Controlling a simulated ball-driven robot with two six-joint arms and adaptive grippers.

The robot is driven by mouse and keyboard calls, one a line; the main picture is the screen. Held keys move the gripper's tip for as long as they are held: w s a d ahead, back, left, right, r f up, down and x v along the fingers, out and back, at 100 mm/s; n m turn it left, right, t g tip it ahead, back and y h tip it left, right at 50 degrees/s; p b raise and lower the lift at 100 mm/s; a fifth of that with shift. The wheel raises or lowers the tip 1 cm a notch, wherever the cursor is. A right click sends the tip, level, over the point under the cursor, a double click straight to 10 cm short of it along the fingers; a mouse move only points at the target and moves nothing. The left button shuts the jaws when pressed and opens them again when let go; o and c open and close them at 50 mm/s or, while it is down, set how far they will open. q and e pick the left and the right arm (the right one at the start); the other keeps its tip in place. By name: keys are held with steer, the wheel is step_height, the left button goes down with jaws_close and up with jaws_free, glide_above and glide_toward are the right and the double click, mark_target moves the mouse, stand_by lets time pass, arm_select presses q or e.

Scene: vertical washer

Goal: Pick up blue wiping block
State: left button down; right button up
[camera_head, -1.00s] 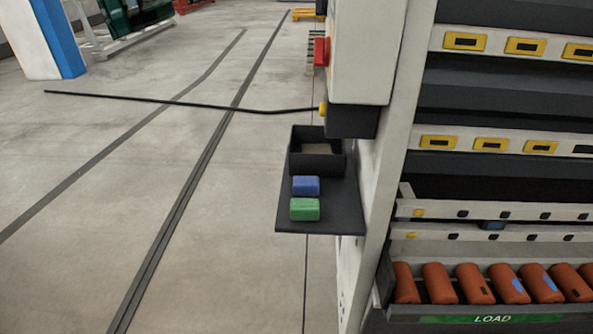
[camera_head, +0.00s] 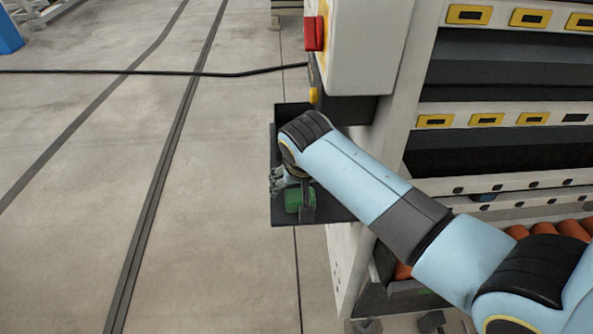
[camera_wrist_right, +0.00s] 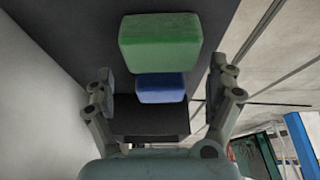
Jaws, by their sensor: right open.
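The blue wiping block (camera_wrist_right: 161,88) shows in the right wrist view, on the dark shelf beyond the green block. In the head view my right arm hides the blue block. The green block (camera_wrist_right: 160,43) is larger and nearer in the wrist view, and it shows partly under my gripper in the head view (camera_head: 296,201). My right gripper (camera_head: 290,186) is over the shelf by the green block. In the wrist view its fingers (camera_wrist_right: 161,96) are spread apart, one to each side of the blue block in the picture, with nothing held. My left gripper is out of view.
The dark shelf (camera_head: 338,215) juts from the side of the washer (camera_head: 400,80). A red switch (camera_head: 314,33) sits above. Orange rollers or parts (camera_head: 575,232) lie at the right.

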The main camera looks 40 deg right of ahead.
steer(key=w, duration=0.1)
steer(key=w+d, duration=0.1)
steer(key=shift+w+d+r, duration=0.1)
steer(key=shift+w+d, duration=0.2)
steer(key=shift+w, duration=0.05)
steer(key=shift+w+d+f, duration=0.1)
steer(key=shift+w+d, duration=0.2)
steer(key=shift+w, duration=0.25)
steer(key=shift+w+d+f, duration=0.1)
steer(key=shift+w+d, duration=0.2)
steer(key=shift+w, duration=0.2)
steer(key=shift+f, duration=0.4)
steer(key=c, duration=1.1)
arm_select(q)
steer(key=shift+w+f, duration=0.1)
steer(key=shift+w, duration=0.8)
arm_select(e)
steer(key=shift+c, duration=0.6)
